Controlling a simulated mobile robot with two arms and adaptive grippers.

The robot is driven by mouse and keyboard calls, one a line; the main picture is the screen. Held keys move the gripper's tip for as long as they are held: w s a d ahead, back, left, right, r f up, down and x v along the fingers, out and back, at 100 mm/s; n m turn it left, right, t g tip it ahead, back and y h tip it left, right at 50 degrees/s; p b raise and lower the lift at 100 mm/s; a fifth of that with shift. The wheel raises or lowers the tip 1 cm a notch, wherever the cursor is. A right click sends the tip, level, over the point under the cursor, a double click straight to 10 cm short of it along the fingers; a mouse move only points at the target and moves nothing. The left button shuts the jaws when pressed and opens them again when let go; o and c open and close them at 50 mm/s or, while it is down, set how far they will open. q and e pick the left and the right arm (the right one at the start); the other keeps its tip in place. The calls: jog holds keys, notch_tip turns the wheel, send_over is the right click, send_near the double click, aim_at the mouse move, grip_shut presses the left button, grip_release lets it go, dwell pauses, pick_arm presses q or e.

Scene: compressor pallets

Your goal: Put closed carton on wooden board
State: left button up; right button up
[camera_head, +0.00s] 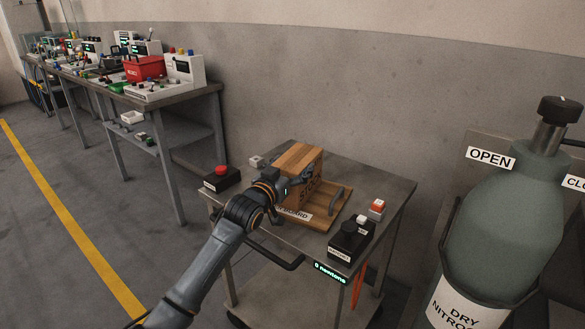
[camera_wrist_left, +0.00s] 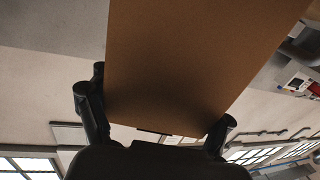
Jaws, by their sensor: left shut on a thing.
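The closed carton (camera_head: 298,157) is a brown box with dark lettering on its side. It stands upright at the wooden board (camera_head: 330,217), over the board's back left part; I cannot tell whether its bottom touches. The board lies on the metal cart and has a grey handle and a white label. My left gripper (camera_head: 290,184) is shut on the carton and hides part of its lower front. In the left wrist view the carton (camera_wrist_left: 185,65) fills the middle, between the two dark fingers. My right gripper is not in view.
The cart top (camera_head: 375,185) also bears a black box with a red button (camera_head: 221,179), a black device with knobs (camera_head: 349,238) and a small red-topped box (camera_head: 376,208). A green gas cylinder (camera_head: 505,220) stands right. A cluttered workbench (camera_head: 190,97) is at the back left.

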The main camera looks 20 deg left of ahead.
pick_arm(q)
jog(key=shift+r, duration=0.2)
jog(key=shift+f, duration=0.15)
jog(key=o, duration=1.6)
jog(key=shift+f, duration=0.1)
jog(key=shift+s, duration=0.2)
jog(key=s+a+p, duration=0.1)
jog(key=s+a, duration=0.1)
jog(key=s, duration=0.9)
jog(key=shift+s, duration=0.3)
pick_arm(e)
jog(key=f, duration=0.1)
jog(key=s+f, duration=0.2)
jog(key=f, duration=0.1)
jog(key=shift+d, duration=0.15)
